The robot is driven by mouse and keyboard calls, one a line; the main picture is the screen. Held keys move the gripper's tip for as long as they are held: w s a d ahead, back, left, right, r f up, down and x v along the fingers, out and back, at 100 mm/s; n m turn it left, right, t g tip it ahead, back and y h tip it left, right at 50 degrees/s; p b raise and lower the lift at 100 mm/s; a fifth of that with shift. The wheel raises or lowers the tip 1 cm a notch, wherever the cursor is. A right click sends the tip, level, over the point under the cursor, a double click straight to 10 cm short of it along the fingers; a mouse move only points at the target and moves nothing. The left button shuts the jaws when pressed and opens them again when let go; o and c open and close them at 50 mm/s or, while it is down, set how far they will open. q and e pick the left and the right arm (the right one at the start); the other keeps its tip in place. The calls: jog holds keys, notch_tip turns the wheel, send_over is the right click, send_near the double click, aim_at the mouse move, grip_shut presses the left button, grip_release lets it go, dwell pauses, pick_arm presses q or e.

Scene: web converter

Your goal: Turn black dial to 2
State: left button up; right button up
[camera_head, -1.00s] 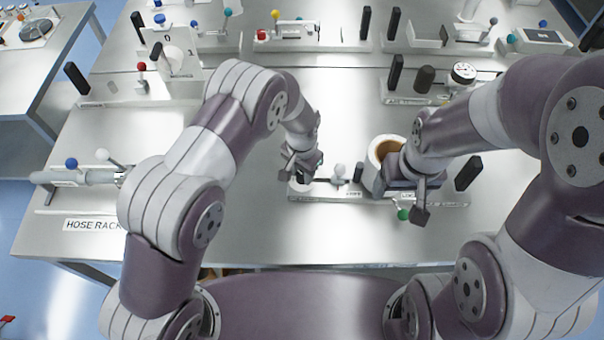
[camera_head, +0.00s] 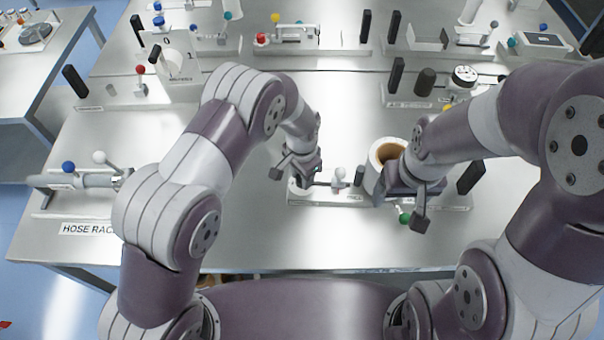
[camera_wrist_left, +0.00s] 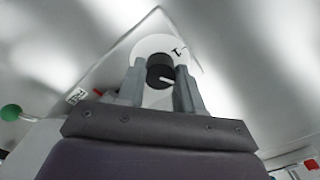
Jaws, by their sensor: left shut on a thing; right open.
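The black dial (camera_wrist_left: 160,72) shows in the left wrist view, a round black knob with a white pointer line, on a white round plate (camera_wrist_left: 150,46). A dark numeral, perhaps a 1, is at the plate's upper right; other marks are hidden. My left gripper (camera_wrist_left: 160,90) has one finger on each side of the knob and is shut on it. In the head view my left gripper (camera_head: 297,176) is over the white plate (camera_head: 298,190), and hides the knob. My right gripper (camera_head: 412,200) is open beside a white cup-like cylinder (camera_head: 378,155) with a brown inside.
A grey lever with a white ball (camera_head: 339,173) is just right of my left gripper. A green ball (camera_head: 404,218) is under my right gripper. Black posts (camera_head: 470,176) stand at the right.

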pick_arm(q)
jog(key=o, duration=1)
jog(key=shift+o, duration=0.2)
jog(key=shift+r, duration=0.1)
jog(key=shift+r, duration=0.25)
notch_tip(320, 180, up, 12)
jog(key=b, duration=0.3)
jog(key=shift+d, duration=0.1)
